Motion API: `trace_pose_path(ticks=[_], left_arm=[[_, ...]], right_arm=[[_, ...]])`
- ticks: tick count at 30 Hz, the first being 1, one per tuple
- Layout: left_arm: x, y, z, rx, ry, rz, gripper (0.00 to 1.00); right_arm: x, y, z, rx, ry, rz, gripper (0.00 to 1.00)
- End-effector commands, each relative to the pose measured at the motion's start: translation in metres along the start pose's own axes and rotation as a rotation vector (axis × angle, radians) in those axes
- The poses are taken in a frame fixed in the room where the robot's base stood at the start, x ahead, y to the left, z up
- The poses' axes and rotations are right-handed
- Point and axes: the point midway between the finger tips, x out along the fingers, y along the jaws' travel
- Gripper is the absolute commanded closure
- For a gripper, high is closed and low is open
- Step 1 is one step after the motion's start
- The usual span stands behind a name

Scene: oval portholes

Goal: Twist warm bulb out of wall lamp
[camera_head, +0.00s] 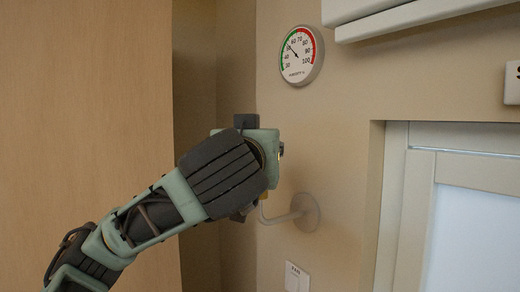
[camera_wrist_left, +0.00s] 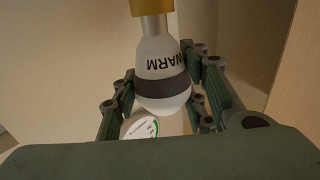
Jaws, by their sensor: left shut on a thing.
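The warm bulb (camera_wrist_left: 162,60) is frosted white with a dark band and the word WARM, upside down in the left wrist view. Its neck meets a brass socket (camera_wrist_left: 150,7) at the top of that view; how deep it sits there cannot be told. My left gripper (camera_wrist_left: 163,88) is shut on the bulb, with a finger on each side at the band. In the head view my left gripper (camera_head: 262,160) is in front of the wall lamp and hides the bulb. The wall lamp (camera_head: 308,212) shows its round plate and bent arm below the gripper. My right gripper is not in view.
A round humidity gauge (camera_head: 302,55) hangs on the wall above the gripper. A switch (camera_head: 297,278) is below the lamp. A recessed window or door frame (camera_head: 420,185) is at the right, and a wood panel (camera_head: 85,110) at the left. A white cabinet (camera_head: 400,17) is overhead.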

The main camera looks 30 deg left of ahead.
Motion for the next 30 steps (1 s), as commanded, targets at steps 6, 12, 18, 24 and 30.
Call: trace_pose_path(ticks=[6,12,18,24,30], left_arm=[[0.000,0.000,0.000,0.000,0.000,0.000,0.86],[0.000,0.000,-0.003,0.000,0.001,0.000,0.86],[0.000,0.000,-0.011,0.000,0.000,0.000,0.86],[0.000,0.000,-0.019,-0.001,0.001,0.001,0.86],[0.000,0.000,-0.027,0.000,0.001,0.001,0.86]], right_arm=[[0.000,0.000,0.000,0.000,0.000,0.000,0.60],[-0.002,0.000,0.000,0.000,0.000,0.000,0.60],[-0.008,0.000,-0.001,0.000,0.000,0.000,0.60],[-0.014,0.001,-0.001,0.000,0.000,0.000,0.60],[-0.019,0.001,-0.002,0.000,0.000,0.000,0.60]])
